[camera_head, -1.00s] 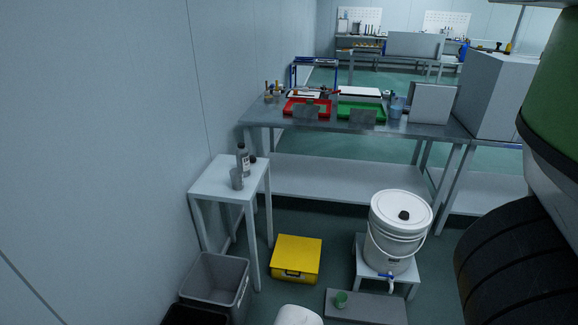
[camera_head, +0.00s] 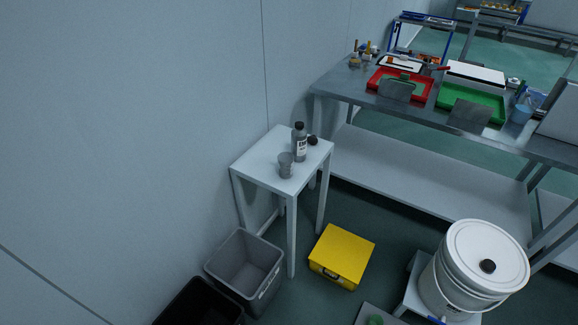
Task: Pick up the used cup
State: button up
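A grey cup (camera_head: 286,165) stands upright on the small white table (camera_head: 262,157), near its front edge. A green cup (camera_head: 375,320) shows only its top at the bottom edge, on a grey mat (camera_head: 362,313) on the floor. A bluish cup (camera_head: 520,114) stands on the steel bench at the right. I cannot tell from the picture which cup is used. My gripper is not in view.
A grey bin (camera_head: 245,268), a black bin (camera_head: 200,308), a yellow case (camera_head: 342,255) and a lidded white bucket (camera_head: 484,262) stand around. The steel bench (camera_head: 345,91) holds red and green trays.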

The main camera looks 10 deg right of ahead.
aim_at(285, 160)
jog(key=i+j+z, duration=0.45)
jog(key=i, duration=0.2)
jog(key=i+j+z, duration=0.4)
jog(key=i+j, duration=0.15)
jog(key=j, duration=0.25)
